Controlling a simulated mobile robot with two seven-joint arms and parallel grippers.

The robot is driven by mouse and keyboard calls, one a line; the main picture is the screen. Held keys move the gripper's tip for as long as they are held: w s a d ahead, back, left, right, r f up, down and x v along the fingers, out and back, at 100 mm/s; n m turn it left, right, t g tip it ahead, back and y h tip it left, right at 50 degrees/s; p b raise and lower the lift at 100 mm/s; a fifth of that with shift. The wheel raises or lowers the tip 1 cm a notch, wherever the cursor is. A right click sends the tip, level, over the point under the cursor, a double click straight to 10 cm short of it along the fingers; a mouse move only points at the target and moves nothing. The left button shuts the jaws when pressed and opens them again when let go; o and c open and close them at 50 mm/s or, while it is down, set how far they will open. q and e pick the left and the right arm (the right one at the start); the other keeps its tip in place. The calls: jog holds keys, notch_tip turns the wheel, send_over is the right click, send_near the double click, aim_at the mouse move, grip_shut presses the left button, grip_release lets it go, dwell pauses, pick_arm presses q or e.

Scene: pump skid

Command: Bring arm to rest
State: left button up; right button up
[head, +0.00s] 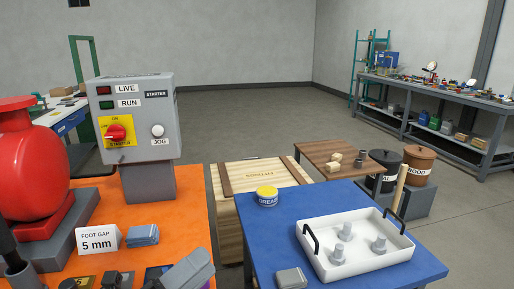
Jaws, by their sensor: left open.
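My left gripper (180,273) shows at the bottom edge of the head view, as a tilted grey body with dark parts at its left end. It is low over the front of the orange bench top (180,215). Its fingertips are small and partly cut off, and I see nothing held between them. Whether it touches the bench top cannot be told. My right gripper is not in view.
On the orange top are a red pump (35,165), a starter box (135,120), a foot gap sign (98,238) and a blue-grey stack (142,235). The blue table (350,200) holds a grease tin (267,196) and white tray (318,262). A wooden crate (262,175) stands behind.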

pick_arm(q)
jog(key=a+f+n+t+y, duration=0.3)
jog(key=a+f+n+y, duration=0.3)
jog(key=f+n+y, duration=0.8)
jog(key=s+a+f+n+g, duration=0.2)
jog(key=s+f+n+g, duration=0.4)
jog(key=s+f+n, duration=0.4)
jog(key=f+n+p, duration=0.1)
jog(key=n, duration=0.5)
jog(key=shift+s+f+g, duration=0.15)
jog(key=shift+f+g, duration=0.15)
jog(key=shift+f, duration=0.1)
